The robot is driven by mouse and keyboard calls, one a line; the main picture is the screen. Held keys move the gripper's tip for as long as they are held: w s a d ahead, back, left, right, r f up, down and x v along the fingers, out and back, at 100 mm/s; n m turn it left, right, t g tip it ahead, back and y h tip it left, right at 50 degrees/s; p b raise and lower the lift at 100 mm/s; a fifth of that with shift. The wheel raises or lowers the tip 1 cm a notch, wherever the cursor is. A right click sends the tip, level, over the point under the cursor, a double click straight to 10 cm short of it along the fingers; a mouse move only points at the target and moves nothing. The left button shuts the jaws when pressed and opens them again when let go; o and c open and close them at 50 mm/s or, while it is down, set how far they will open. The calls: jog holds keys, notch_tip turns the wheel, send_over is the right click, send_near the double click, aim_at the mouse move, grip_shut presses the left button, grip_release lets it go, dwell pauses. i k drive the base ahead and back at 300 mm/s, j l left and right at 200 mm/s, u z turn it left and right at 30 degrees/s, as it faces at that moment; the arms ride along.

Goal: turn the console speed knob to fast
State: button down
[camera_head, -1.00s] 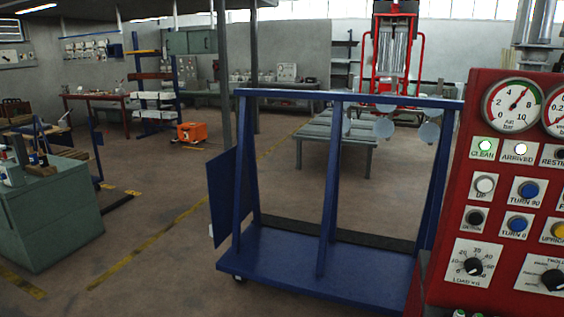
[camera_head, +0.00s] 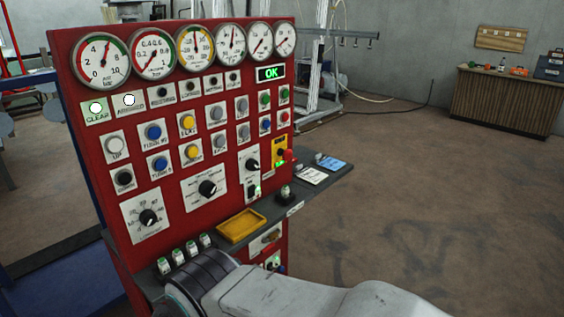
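The red console (camera_head: 130,70) fills the left half of the head view, its face seen at an angle. It has three dark rotary knobs on white plates: a lower-left load knob (camera_head: 149,217), a middle knob (camera_head: 208,188) and a smaller right knob (camera_head: 252,166). The labels of the middle and right knobs are too small to read, so I cannot tell which is the speed knob or its setting. My pale grey arm crosses the bottom, in front of the console's lower part. My gripper is not in view.
Gauges (camera_head: 195,46) line the console top, with several buttons below and a green OK display (camera_head: 271,73). A dark shelf (camera_head: 315,181) with a yellow tray (camera_head: 241,226) juts out under the panel. Open floor (camera_head: 420,190) lies right, with a wooden cabinet (camera_head: 510,110) behind.

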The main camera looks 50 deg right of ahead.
aim_at(251, 164)
jog(key=z, duration=1.35)
